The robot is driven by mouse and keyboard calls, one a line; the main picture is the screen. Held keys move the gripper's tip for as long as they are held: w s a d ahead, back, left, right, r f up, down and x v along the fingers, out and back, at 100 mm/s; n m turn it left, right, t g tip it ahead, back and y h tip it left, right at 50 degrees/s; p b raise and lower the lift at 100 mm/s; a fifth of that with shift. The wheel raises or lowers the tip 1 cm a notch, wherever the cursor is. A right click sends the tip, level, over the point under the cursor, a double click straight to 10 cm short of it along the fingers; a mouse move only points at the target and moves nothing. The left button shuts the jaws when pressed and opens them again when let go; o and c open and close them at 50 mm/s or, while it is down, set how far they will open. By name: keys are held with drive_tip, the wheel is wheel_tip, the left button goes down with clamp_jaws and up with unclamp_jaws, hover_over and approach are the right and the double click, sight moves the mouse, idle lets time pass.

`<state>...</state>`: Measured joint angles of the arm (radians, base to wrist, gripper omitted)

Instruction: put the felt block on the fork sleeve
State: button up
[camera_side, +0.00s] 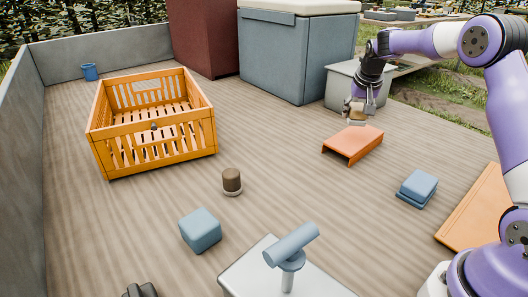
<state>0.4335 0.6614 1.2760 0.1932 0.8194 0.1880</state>
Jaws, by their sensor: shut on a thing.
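The fork sleeve, an orange folded channel (355,141), lies open side down on the wooden deck, right of centre. My gripper (359,108) points down above its far edge. It is shut on a small tan and brown piece (357,117), which appears to be the felt block. The piece seems to be just above the sleeve's far side. From this angle I cannot tell whether it touches the sleeve. The fingers partly hide it.
An orange slatted crate (112,157) stands at the left. A grey box (345,91) stands close behind my gripper. A brown cylinder (232,180), a blue cube (200,230) and a blue block (418,186) stand on the deck. Deck left of the sleeve is clear.

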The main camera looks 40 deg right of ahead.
sight(355, 136)
drive_tip(key=shift+d+f, duration=0.55)
drive_tip(key=shift+d, duration=0.35)
drive_tip(key=shift+f, duration=2)
drive_tip(key=shift+f, duration=0.15)
drive_tip(key=o, duration=1.1)
drive_tip(key=shift+o, duration=0.2)
